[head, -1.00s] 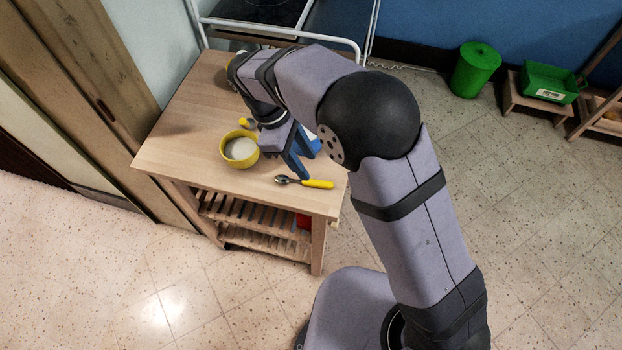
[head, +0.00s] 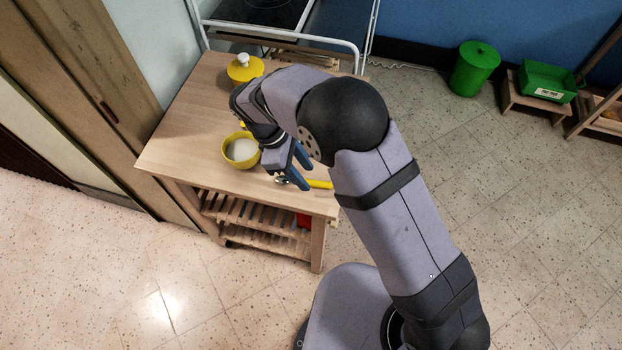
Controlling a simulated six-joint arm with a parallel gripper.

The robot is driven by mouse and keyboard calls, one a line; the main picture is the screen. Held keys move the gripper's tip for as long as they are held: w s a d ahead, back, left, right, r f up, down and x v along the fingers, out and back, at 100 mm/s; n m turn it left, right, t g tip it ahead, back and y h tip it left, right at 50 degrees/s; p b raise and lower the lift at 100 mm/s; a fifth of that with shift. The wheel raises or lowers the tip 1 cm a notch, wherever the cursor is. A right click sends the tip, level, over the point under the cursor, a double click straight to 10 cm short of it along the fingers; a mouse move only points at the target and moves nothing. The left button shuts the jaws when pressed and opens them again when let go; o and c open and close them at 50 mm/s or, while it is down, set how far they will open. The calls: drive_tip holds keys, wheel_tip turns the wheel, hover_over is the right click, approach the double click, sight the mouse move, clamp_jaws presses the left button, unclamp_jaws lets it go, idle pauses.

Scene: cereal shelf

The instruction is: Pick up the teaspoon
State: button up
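The teaspoon (head: 321,184) has a yellow handle and a dark metal bowl. It lies near the front edge of the wooden table in the head view, handle to the right. My gripper (head: 306,177) has two blue fingers, which are spread apart with a gap between them. The fingers are over the spoon's middle and hide part of it. I cannot tell how high above the spoon they are. Nothing shows held between them.
A yellow bowl (head: 240,150) with pale contents stands left of my gripper on the wooden table (head: 185,140). A yellow lidded pot (head: 245,68) stands at the table's back. A small yellow item, partly hidden, is behind the bowl. The table's left part is clear.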

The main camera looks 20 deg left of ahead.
drive_tip(key=shift+x, duration=1.35)
clamp_jaws()
drive_tip(key=shift+r, duration=0.1)
wheel_tip(320, 180, up, 10)
drive_tip(key=b, duration=0.2)
drive_tip(key=shift+h, duration=0.3)
